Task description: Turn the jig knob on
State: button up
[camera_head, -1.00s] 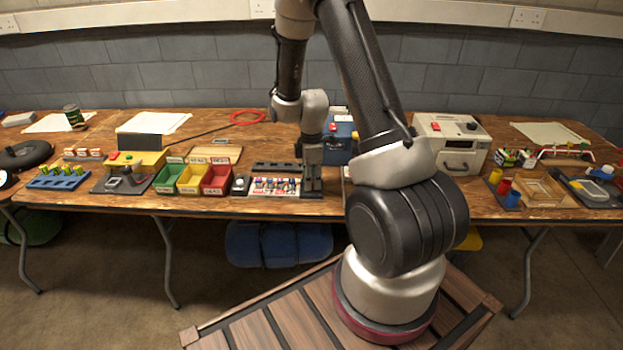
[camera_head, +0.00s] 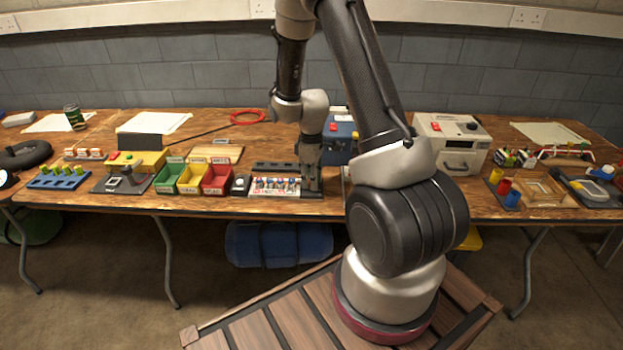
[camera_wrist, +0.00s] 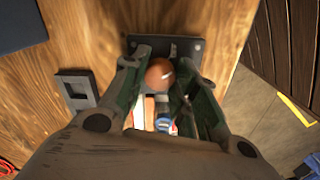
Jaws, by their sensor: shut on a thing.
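The jig knob (camera_wrist: 158,73) is a round orange-brown ball in the wrist view, in front of a dark plate (camera_wrist: 188,47). My gripper (camera_wrist: 160,84) has one finger on each side of it and is shut on it. In the head view my gripper (camera_head: 311,188) points down at the bench front, at the right end of a white rack (camera_head: 262,189) with several coloured pieces. The knob is hidden there behind my fingers. I cannot read the knob's on or off position.
Red, yellow and green bins (camera_head: 216,180) stand left of the rack. A blue box (camera_head: 340,140) is close behind my gripper, and a cream machine (camera_head: 450,142) stands to the right. A small dark-framed block (camera_wrist: 76,90) lies beside the plate in the wrist view. The bench front edge is close.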

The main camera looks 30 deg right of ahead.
jog(key=m, duration=0.4)
jog(key=shift+m, duration=0.3)
jog(key=m, duration=0.4)
jog(key=shift+m, duration=0.3)
jog(key=m, duration=0.4)
jog(key=shift+a+m, duration=0.1)
jog(key=shift+m, duration=0.2)
jog(key=m, duration=0.4)
jog(key=shift+m, duration=0.7)
jog(key=o, duration=1)
